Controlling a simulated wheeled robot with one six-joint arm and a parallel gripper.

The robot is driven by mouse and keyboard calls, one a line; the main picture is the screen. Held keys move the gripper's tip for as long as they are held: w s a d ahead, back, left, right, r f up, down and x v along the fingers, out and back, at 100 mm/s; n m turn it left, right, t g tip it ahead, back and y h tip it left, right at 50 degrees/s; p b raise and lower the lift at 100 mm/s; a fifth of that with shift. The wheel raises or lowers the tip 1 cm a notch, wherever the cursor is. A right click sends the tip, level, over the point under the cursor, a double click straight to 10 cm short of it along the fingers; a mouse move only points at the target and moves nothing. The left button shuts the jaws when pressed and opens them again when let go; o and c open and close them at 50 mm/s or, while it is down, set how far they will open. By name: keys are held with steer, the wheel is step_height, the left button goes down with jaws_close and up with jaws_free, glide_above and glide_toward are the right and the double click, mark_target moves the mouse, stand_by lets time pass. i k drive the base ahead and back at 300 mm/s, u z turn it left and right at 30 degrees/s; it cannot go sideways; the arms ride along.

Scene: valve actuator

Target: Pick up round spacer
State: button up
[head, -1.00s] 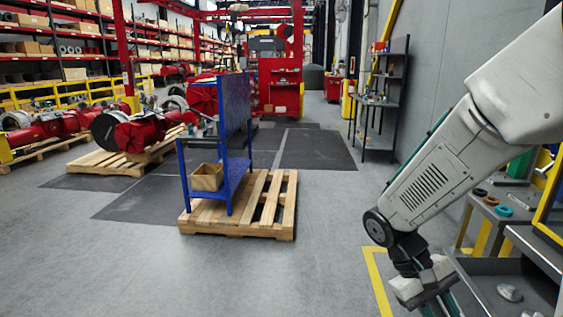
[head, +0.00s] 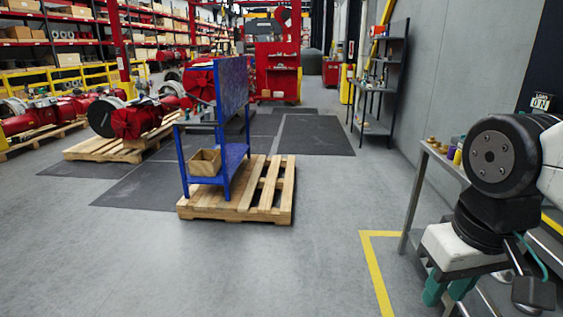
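No round spacer can be made out in the head view; my arm hides much of the bench at right. My gripper (head: 447,291) is at the lower right, pointing down beside the metal bench (head: 412,212). Its teal fingers show below a white wrist block, but the tips are unclear and partly cut off by the frame edge. Small brass-coloured parts (head: 433,142) and a yellow part (head: 457,157) stand on the far end of the bench, too small to identify.
A blue workstand (head: 222,110) with a cardboard box (head: 205,162) stands on a wooden pallet (head: 262,205) left of centre. A dark shelf rack (head: 379,85) is against the right wall. The grey floor in front is clear, with a yellow line (head: 375,270) near the bench.

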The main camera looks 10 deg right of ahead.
mark_target(504, 276)
steer(key=z, duration=1.35)
steer(key=k, duration=0.1)
steer(key=z, duration=0.05)
